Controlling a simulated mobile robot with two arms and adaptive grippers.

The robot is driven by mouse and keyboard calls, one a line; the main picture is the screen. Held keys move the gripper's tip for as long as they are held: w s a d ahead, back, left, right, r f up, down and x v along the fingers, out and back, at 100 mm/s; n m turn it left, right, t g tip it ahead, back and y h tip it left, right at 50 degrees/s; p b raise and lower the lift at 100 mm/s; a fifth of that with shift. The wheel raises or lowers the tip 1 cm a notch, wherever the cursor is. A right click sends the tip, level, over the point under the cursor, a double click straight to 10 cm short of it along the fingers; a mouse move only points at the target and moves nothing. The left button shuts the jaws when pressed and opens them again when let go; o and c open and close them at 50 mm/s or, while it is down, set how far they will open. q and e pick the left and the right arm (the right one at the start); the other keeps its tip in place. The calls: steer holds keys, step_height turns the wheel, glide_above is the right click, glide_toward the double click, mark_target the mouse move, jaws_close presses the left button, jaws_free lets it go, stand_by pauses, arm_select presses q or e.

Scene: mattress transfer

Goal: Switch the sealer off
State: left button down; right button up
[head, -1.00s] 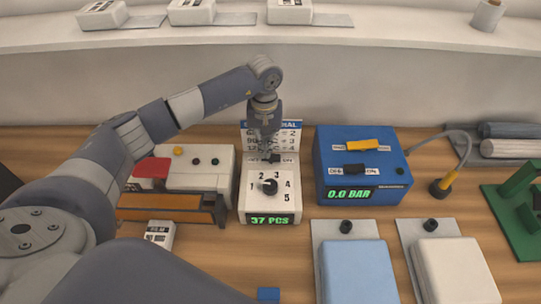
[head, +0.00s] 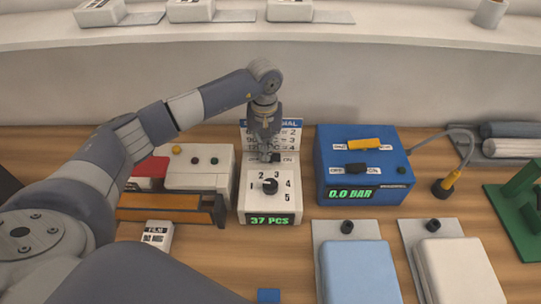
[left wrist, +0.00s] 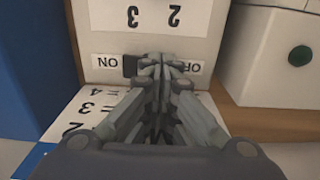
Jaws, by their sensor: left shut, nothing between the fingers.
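A white control unit (head: 252,205) has a 1-to-5 dial (head: 270,186), a green "37 PCS" display and a black slide switch (head: 276,157) between OFF and ON labels. In the left wrist view, which shows the unit upside down, the black switch knob (left wrist: 130,66) sits beside the ON label. My left gripper (head: 265,156) is shut and empty, pointing down at the switch strip. Its fingertips (left wrist: 163,64) are right beside the knob on its OFF side, partly covering the OFF label. Whether they touch the knob cannot be told. My right gripper is not in view.
A white machine (head: 200,168) with a red part and an orange bar stands to the left. A blue pump box (head: 362,180) reading "0.0 BAR" stands close on the right. A printed sign (head: 290,136) rises behind the unit. Two pads lie in front right.

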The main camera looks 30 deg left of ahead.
arm_select(q)
steer(key=shift+f, duration=0.3)
steer(key=shift+r, duration=0.1)
steer(key=shift+r+p, duration=0.35)
steer(key=shift+r, duration=0.7)
steer(key=shift+r+p, duration=1)
steer(key=shift+r, duration=1.45)
steer(key=shift+f, duration=0.1)
